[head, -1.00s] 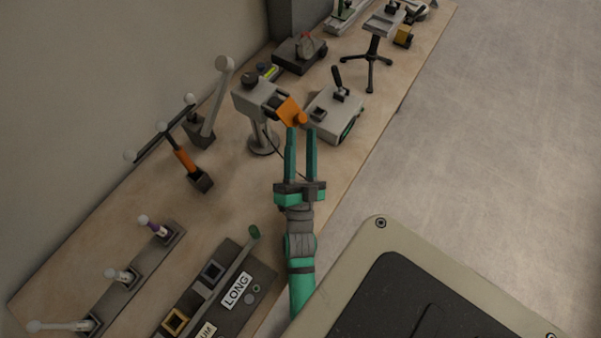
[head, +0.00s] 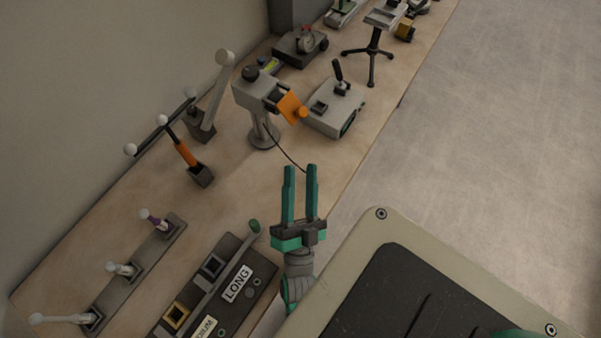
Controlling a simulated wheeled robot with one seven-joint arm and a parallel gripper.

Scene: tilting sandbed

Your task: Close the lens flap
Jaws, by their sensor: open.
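The lens flap is an orange plate (head: 292,108) with a round orange knob (head: 302,112) at its corner. It hangs out at an angle from the front of a grey camera-like head (head: 256,92) on a round-footed stand (head: 264,135). The flap stands away from the head's dark front, so it looks open. My gripper (head: 301,168) is open and empty, its two green fingers pointing up the picture. It is below the flap in the picture and clear of it, near the bench's right edge.
A grey box with a black lever (head: 335,108) stands close right of the flap. A thin black cable (head: 288,157) runs from the stand towards my fingertips. Left are lever posts (head: 200,175); a LONG-labelled panel (head: 237,284) lies below left. Bare wooden bench (head: 235,190) lies between.

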